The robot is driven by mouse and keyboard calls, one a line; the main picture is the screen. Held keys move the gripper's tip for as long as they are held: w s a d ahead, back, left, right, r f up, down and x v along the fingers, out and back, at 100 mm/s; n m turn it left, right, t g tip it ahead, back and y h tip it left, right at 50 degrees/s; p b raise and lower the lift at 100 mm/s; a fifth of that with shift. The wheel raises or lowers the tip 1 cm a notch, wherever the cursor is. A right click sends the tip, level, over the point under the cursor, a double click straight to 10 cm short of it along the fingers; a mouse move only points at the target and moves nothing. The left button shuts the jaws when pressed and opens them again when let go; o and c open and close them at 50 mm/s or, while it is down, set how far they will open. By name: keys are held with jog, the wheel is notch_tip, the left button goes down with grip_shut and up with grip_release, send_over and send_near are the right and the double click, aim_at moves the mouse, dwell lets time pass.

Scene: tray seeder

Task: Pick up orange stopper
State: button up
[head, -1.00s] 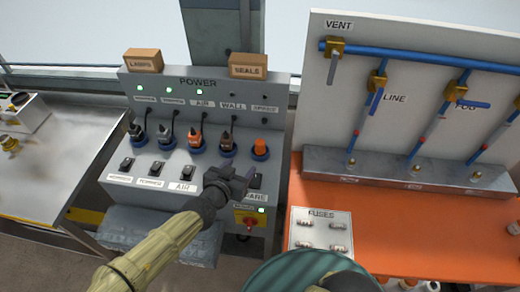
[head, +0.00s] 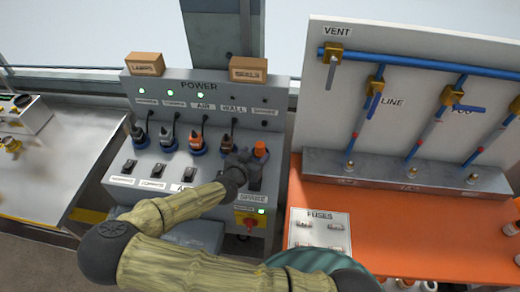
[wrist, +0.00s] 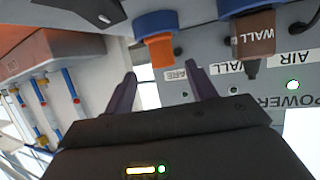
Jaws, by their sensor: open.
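The orange stopper (head: 260,149) sits in the rightmost socket of the grey power panel (head: 200,85), beside the row of plugs. My gripper (head: 242,162) is just left of and below it in the head view, partly in front of its socket. In the wrist view the stopper (wrist: 160,53) stands in its blue socket ring (wrist: 155,22), beyond the fingertips and roughly between their lines. My gripper (wrist: 160,82) is open there, its two dark fingers apart with nothing between them. I cannot tell whether a finger touches the stopper.
The brown WALL plug (wrist: 253,40) stands close beside the stopper. Several switches sit below the plugs. The boxes marked LAMPS (head: 145,63) and SEALS (head: 248,69) stand on top of the panel. An orange bench (head: 400,225) with blue pipes is to the right.

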aim_at(258, 150)
jog(key=shift+w+d+f, duration=0.3)
jog(key=shift+w, duration=0.3)
jog(key=shift+w, duration=0.1)
jog(key=p+x, duration=0.2)
jog(key=x, duration=0.3)
jog(key=shift+a+f, duration=0.1)
jog(key=shift+f, duration=0.05)
jog(key=shift+c, duration=0.3)
jog(key=c, duration=1)
